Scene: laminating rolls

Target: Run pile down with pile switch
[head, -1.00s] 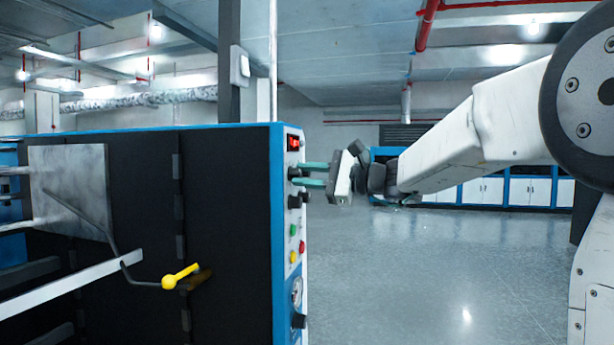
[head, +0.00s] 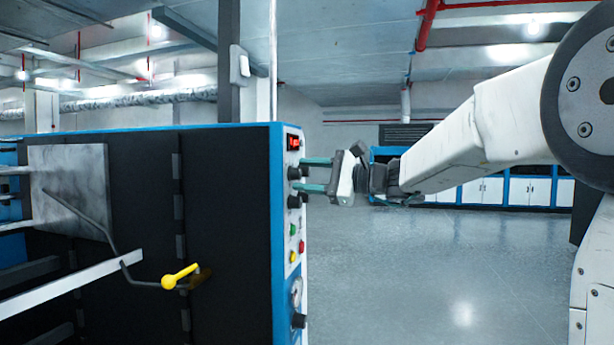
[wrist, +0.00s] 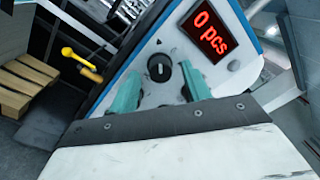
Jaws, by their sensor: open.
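A black rotary switch with a pale mark (wrist: 160,67) sits on the white control panel (wrist: 150,96) of the laminating machine. No label shows that tells whether it is the pile switch. My gripper (wrist: 160,72) is open, with one teal finger on each side of this knob. I cannot tell whether they touch it. In the head view, my gripper (head: 303,174) reaches the panel from the right, its fingers one above the other at the upper knobs. Another dark knob is partly hidden behind the right finger in the wrist view. The red display (wrist: 208,32) reads 0 pcs.
Lower on the panel are a green button (head: 293,230), a red button (head: 301,246) and a gauge (head: 297,290). A yellow-handled lever (head: 180,277) sticks out of the machine's dark side. The floor right of the machine (head: 430,270) is clear.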

